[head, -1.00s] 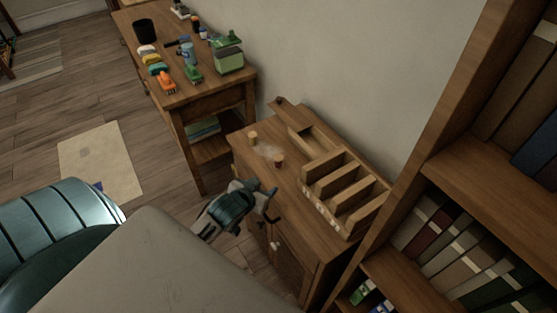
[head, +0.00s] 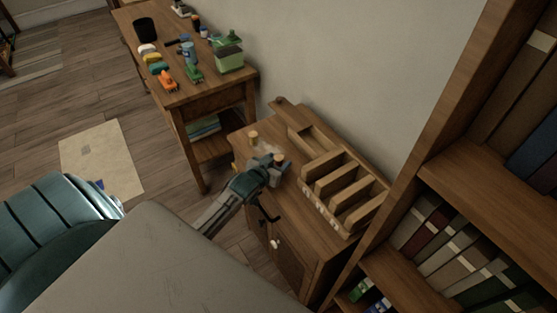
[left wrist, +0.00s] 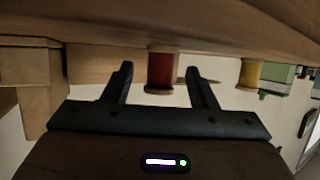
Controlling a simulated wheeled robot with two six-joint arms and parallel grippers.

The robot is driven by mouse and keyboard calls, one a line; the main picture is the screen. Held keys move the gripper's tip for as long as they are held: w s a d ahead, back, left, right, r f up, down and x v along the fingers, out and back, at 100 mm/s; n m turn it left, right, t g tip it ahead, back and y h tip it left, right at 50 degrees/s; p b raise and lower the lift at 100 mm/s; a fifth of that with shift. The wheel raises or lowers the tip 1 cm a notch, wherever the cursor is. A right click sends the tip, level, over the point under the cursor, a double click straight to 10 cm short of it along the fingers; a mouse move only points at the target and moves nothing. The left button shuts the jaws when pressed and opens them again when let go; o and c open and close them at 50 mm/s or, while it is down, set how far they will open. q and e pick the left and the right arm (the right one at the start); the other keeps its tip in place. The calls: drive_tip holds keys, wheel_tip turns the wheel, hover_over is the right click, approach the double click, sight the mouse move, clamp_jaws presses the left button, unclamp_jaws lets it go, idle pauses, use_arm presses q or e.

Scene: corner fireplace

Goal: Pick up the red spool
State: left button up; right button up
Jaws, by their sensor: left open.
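The red spool (left wrist: 160,72) shows in the left wrist view, upright with pale wooden ends, lined up between my two dark fingertips. In the head view its pale top (head: 280,157) shows on the small wooden cabinet, and my gripper hides much of the rest. My left gripper (head: 270,164) is open, with gaps between the spool and both fingers in the left wrist view (left wrist: 160,75). I cannot tell how deep the spool sits between them. My right gripper is not in view.
A yellow spool (head: 253,138) stands nearby on the cabinet top (head: 292,183); it also shows in the left wrist view (left wrist: 249,74). A slotted wooden rack (head: 345,190) stands to the right, a shallow wooden tray (head: 311,139) behind. A wall is beyond; a bookshelf (head: 480,190) is at right.

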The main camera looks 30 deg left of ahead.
sight(281, 158)
use_arm(q)
drive_tip(key=x, duration=0.3)
drive_tip(key=shift+w+f, duration=0.1)
drive_tip(key=shift+w, duration=0.05)
drive_tip(key=c, duration=1)
drive_tip(key=shift+r, duration=0.2)
